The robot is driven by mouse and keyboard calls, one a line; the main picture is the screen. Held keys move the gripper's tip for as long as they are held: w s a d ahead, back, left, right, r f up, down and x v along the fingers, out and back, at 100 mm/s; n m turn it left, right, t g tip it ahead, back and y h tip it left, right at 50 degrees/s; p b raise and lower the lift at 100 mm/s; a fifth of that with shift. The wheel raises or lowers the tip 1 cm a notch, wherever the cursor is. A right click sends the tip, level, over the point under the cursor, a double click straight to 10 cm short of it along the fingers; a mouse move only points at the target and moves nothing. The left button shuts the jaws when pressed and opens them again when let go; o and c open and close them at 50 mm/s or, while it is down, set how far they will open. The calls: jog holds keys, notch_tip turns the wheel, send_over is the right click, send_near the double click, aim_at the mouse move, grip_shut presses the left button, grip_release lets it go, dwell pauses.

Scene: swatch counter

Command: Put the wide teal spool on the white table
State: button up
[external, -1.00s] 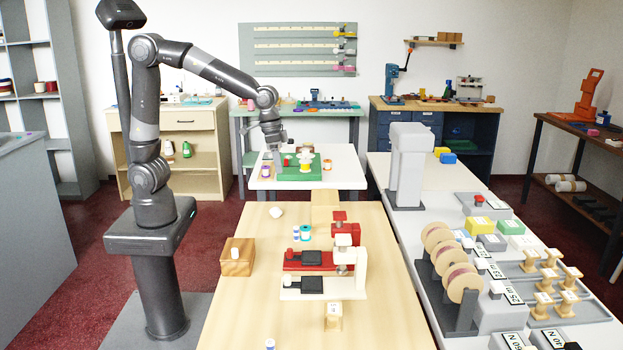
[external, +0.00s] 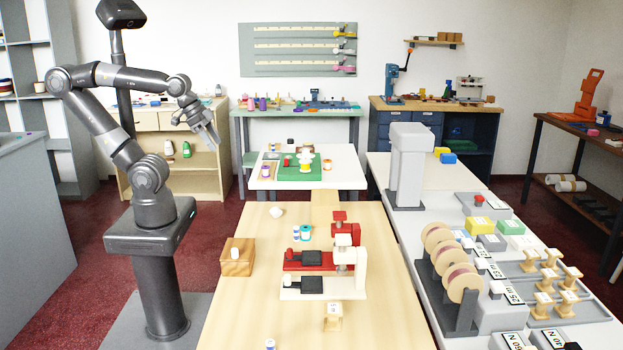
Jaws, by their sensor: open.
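A wide teal spool (external: 306,232) with white ends stands on the light wood table, beside a narrower blue-and-white spool (external: 296,235). The white table (external: 346,178) stands behind the wood table. It bears a green mat (external: 298,181) with a white-and-yellow spool (external: 305,164) and a small red item. A purple spool (external: 266,172) and an orange-ended spool (external: 327,164) stand near the mat. My gripper (external: 212,140) is open and empty in the air, left of the white table and well away from the teal spool.
A counter with large reels (external: 462,282) runs along the right.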

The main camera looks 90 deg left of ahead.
dwell(0.4)
jog(key=w+a+f+m+g+y, duration=0.3)
jog(key=w+a+f+m+y, duration=0.1)
jog(key=w+f+m, duration=0.15)
jog(key=m+t+y, duration=0.5)
jog(key=m+y, duration=0.1)
jog(key=m, duration=1)
send_over(299, 229)
jog(key=s+a, duration=0.8)
notch_tip(299, 229, down, 11)
jog(key=w+d+f+m+t+h, duration=0.1)
jog(key=d+f+m, duration=0.2)
jog(key=w+d+f+m+t+h, duration=0.1)
jog(key=d+f+m, duration=0.2)
jog(key=w+d+f+m+t+h, duration=0.1)
jog(key=w+d+f+m+t, duration=0.1)
jog(key=d+f+m, duration=0.1)
jog(key=shift+d+f+h, duration=0.35)
jog(key=shift+h, duration=0.05)
jog(key=shift+w+f, duration=0.15)
jog(key=shift+w, duration=0.1)
jog(key=x, duration=0.7)
jog(key=c, duration=1.1)
jog(key=shift+r+t, duration=0.3)
